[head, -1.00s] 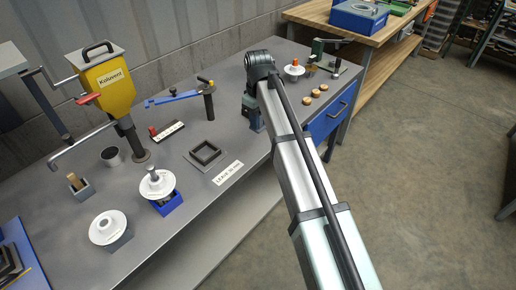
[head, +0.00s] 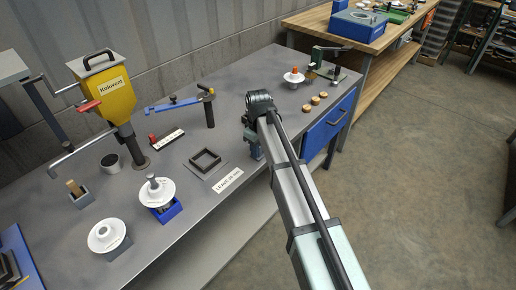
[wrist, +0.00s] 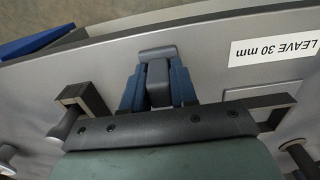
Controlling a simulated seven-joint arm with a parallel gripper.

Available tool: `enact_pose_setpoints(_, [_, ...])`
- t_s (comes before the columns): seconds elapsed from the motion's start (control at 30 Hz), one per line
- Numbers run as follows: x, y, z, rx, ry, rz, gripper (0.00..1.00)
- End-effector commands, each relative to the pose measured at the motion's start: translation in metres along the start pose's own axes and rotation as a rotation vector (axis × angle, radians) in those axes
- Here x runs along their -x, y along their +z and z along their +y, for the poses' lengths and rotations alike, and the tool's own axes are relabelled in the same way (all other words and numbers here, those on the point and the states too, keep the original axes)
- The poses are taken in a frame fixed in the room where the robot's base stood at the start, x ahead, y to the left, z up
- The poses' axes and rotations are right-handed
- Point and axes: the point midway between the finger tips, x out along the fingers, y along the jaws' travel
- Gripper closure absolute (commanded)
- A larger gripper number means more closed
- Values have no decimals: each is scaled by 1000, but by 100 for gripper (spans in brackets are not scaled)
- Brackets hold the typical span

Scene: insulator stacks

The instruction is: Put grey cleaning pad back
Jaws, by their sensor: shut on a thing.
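The grey cleaning pad (wrist: 158,82) is a small grey block between the blue fingers of my gripper (wrist: 158,95) in the wrist view. The fingers are shut on it. In the head view my gripper (head: 254,148) hangs over the front part of the bench, right of the dark square frame (head: 205,159) and the "LEAVE 30 mm" label (head: 228,180). The label also shows in the wrist view (wrist: 275,50), right of the fingers. The pad is too small to make out in the head view. I cannot tell whether it touches the bench.
White insulators on blocks (head: 109,234) (head: 157,191) stand at the front left. A small grey tray with a brown block (head: 77,192), a grey cup (head: 111,163) and a yellow dispenser (head: 105,97) are behind them. Cork-coloured discs (head: 314,100) lie to the right.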

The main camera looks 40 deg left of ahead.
Motion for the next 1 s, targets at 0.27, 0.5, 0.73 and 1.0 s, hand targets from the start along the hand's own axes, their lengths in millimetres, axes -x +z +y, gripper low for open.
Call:
enact_pose_setpoints(0.27, [-1, 0, 0, 0, 0, 0, 100])
enact_pose_setpoints(0.5, [-2, 0, 0, 0, 0, 0, 56])
enact_pose_setpoints(0.73, [-2, 0, 0, 0, 0, 0, 47])
enact_pose_setpoints(1.0, [7, 0, 0, 0, 0, 0, 47])
